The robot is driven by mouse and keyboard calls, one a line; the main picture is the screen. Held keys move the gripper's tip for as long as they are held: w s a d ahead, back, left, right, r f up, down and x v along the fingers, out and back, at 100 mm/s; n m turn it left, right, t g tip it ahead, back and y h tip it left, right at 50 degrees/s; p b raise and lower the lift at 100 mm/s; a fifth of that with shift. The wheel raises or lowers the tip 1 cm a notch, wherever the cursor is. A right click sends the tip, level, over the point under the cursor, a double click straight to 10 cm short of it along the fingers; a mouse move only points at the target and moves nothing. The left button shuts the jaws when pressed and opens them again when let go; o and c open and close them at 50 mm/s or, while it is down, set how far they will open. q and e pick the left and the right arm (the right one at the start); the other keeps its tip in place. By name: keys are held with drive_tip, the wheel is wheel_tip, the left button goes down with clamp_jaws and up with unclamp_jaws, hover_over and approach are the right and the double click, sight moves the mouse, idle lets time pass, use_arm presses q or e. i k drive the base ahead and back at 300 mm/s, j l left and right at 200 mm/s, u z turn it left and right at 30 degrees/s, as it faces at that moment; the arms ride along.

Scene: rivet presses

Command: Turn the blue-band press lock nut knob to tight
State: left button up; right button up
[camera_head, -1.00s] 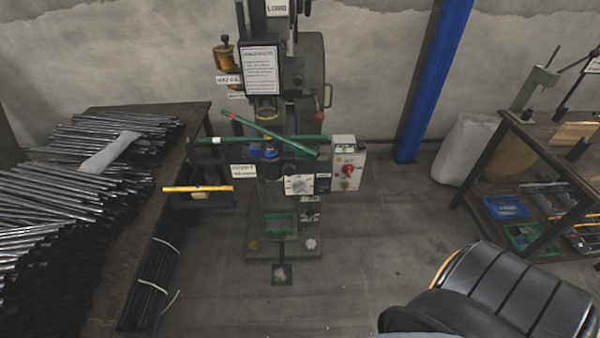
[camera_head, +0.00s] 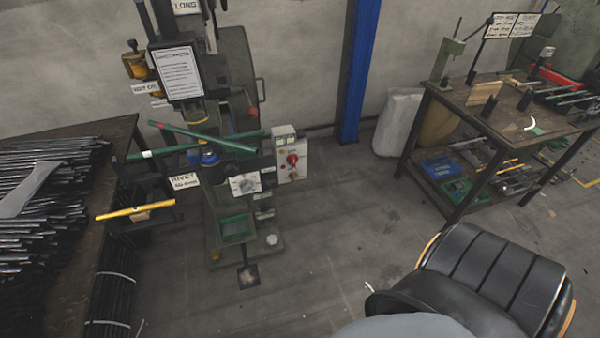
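A rivet press (camera_head: 227,110) stands left of centre against the wall, with a "LONG" sign (camera_head: 187,5) at its top. A small blue part (camera_head: 209,157) sits at its working point, beside green bars (camera_head: 203,137). Neither of my grippers is in view.
A bench of dark rods (camera_head: 45,180) stands at the left. A black padded chair (camera_head: 480,280) stands at the lower right. A workbench (camera_head: 500,115) with tools and blue and green trays is at the right. The floor between press and chair is clear.

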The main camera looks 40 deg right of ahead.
sight(270, 180)
drive_tip(key=z, duration=0.9)
